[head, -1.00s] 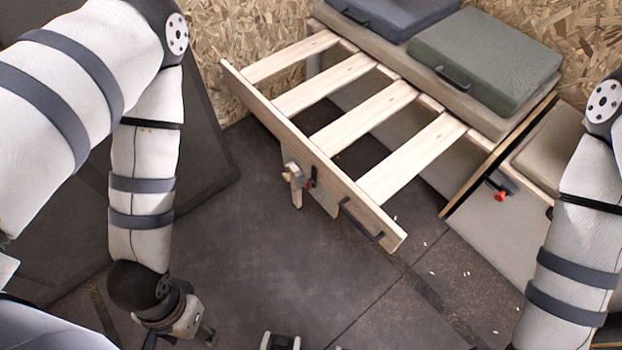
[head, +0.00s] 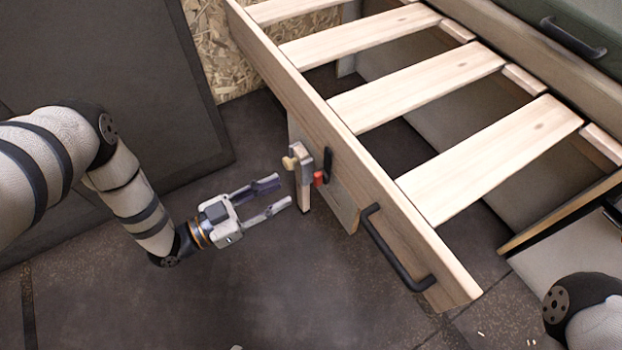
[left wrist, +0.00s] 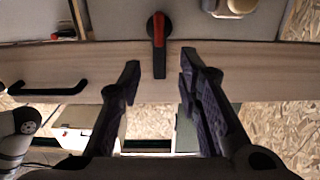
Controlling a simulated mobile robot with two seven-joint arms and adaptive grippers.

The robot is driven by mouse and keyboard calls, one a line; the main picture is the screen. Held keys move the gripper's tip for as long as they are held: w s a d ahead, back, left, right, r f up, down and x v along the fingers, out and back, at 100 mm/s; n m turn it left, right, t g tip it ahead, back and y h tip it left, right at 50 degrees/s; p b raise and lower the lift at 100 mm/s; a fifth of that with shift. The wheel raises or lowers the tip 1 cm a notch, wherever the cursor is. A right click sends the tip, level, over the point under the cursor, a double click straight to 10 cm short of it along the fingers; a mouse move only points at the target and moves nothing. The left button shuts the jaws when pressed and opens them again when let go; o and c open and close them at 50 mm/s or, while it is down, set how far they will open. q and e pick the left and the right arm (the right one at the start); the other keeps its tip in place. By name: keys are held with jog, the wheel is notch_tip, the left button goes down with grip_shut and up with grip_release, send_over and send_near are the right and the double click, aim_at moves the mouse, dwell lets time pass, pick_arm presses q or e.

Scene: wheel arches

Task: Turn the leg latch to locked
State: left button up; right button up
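The leg latch (head: 322,170), a black lever with a red part, sits on the outer face of the wooden front rail (head: 350,185). In the left wrist view the latch (left wrist: 158,42) lies ahead, its lever in line with the gap between the fingertips. My left gripper (head: 284,191) is open and empty, pointing at the rail, with its fingertips short of the latch. Its two fingers (left wrist: 158,75) also show apart in the left wrist view. My right gripper is out of view.
A black bar handle (head: 395,250) is on the rail to the right of the latch. A metal bracket with a tan knob (head: 290,161) sits just left of the latch. Pale slats (head: 490,160) run back from the rail. The dark floor (head: 270,290) before the rail is clear.

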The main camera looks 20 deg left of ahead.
aim_at(314, 176)
pick_arm(q)
jog(key=b+x, duration=0.1)
jog(key=x, duration=0.7)
jog(key=shift+w+d, duration=0.1)
jog(key=shift+d, duration=0.05)
jog(key=shift+f, duration=0.1)
grip_shut()
